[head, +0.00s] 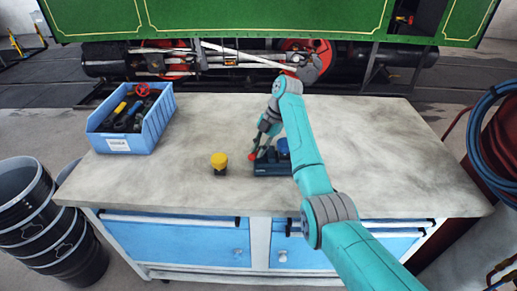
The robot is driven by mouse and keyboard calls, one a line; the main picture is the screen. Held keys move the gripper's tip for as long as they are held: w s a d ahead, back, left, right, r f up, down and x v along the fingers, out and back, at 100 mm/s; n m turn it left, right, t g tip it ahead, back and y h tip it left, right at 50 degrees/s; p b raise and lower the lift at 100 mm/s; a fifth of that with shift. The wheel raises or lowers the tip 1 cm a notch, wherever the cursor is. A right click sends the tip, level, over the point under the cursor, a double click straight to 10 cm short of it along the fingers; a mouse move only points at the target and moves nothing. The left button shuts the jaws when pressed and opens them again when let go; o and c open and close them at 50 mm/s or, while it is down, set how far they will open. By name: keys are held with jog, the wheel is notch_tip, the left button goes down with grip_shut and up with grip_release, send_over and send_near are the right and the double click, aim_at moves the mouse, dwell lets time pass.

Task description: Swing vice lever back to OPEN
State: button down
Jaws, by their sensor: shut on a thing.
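The vice (268,170) is a small dark blue block on the bench, near its front middle. A red knob (252,157), which looks like the end of the vice lever, shows at its left side. My gripper (257,151) is shut on the lever at this red knob and comes down from above. A blue part (283,147) stands on the vice's right side, partly hidden behind my teal arm. The lever's shaft and any OPEN marking are too small or hidden to make out.
A yellow-topped black piece (219,163) stands left of the vice. A blue bin (131,122) of tools sits at the bench's back left. The bench top (385,150) is clear on the right. Black buckets (48,220) stand at the left.

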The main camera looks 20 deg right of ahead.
dwell(0.3)
jog(key=c, duration=1.1)
grip_release()
